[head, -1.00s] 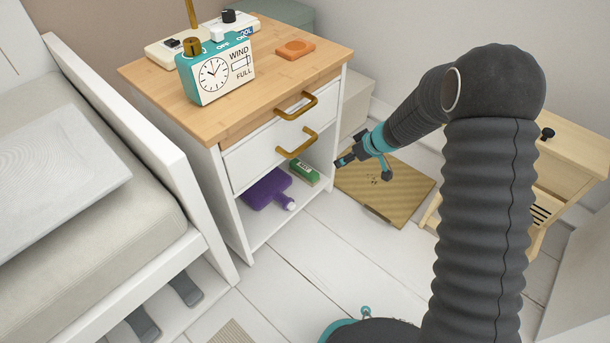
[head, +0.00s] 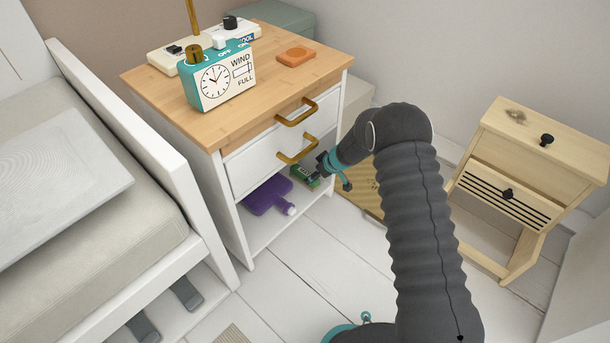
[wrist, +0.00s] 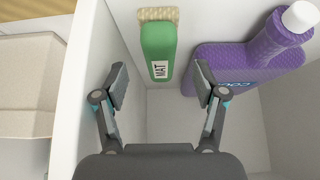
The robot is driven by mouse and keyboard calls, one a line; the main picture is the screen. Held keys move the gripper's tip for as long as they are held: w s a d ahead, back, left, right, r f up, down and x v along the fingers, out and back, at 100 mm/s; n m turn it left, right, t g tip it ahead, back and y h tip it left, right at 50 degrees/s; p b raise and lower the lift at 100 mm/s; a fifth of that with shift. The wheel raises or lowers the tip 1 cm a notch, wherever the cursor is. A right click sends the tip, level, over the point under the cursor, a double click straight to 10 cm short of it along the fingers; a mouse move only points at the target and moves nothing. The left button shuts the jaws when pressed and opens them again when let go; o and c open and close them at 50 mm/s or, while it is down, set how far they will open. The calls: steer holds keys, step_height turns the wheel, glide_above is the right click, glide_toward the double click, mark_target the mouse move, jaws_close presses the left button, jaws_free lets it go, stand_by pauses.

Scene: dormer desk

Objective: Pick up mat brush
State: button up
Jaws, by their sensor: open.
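The mat brush is green with a white MAT label and tan bristles. It lies on the bottom shelf of the nightstand, and in the wrist view the brush (wrist: 158,50) is just beyond and between my fingertips. In the head view only part of the brush (head: 303,178) shows beside my gripper (head: 318,172). In the wrist view my gripper (wrist: 161,85) is open and empty, its two fingers apart, with the brush's near end close to the gap between them.
A purple bottle (wrist: 245,62) with a white cap lies right of the brush in the wrist view. The nightstand's side wall (wrist: 88,80) is close left of my gripper. Drawers with brass handles (head: 297,150) are above the shelf. A woven mat (head: 365,188) lies on the floor.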

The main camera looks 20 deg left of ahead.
mark_target(305, 173)
steer(key=shift+w+a, duration=0.25)
steer(key=shift+a, duration=0.4)
steer(key=shift+w+a, duration=0.25)
steer(key=shift+a, duration=0.35)
steer(key=shift+x, duration=2.6)
steer(key=shift+r, duration=0.1)
steer(key=c, duration=1.3)
